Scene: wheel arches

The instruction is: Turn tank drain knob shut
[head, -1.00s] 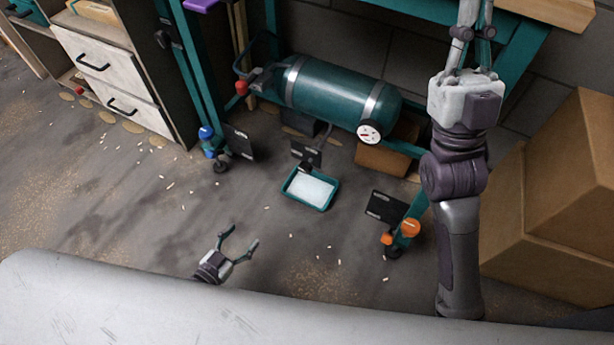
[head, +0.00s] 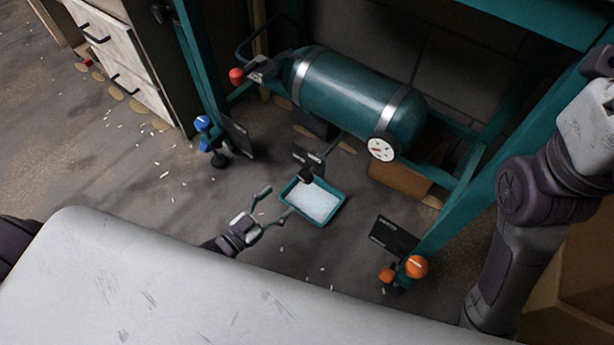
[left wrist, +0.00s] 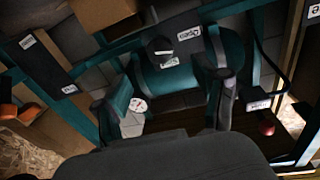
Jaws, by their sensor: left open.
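The green tank (head: 345,92) lies on its side under the bench, with two metal straps. A thin drain pipe comes down from it to a small dark knob (head: 306,174) above the far edge of the tray. In the left wrist view a dark knob (left wrist: 160,48) shows against the tank (left wrist: 178,78), beyond the fingers. My left gripper (head: 275,203) is open and empty, its fingers pointing toward the tray and drain knob, apart from the knob. It also shows in the left wrist view (left wrist: 170,97). My right arm shows at the right; its gripper is out of frame.
A teal tray (head: 334,214) with pale contents sits on the floor below the drain. A gauge (head: 381,149) and red knob (head: 236,76) are at the tank's ends. Blue (head: 203,123) and orange (head: 416,266) knobs are at the bench legs. A cardboard box (head: 400,178) stands behind.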

